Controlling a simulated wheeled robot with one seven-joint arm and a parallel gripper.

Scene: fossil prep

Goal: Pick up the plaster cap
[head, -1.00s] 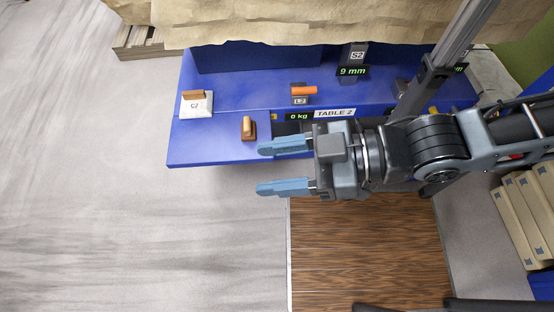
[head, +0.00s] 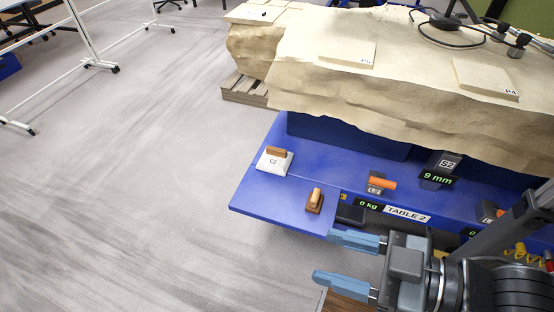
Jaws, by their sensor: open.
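A white block labelled C2, which looks like the plaster cap (head: 272,165), lies near the left end of the blue table (head: 262,196). It has a brown bar-shaped handle on top. My gripper (head: 328,256) is open and empty, with two blue fingers pointing left. It is at the table's front edge, to the lower right of the cap and apart from it. Nothing hides the cap.
A small brown block with a wooden handle (head: 315,200) stands between the cap and my gripper. An orange-handled tool (head: 380,182) sits further right. A large plaster-coloured rock mass (head: 400,85) rises behind the table.

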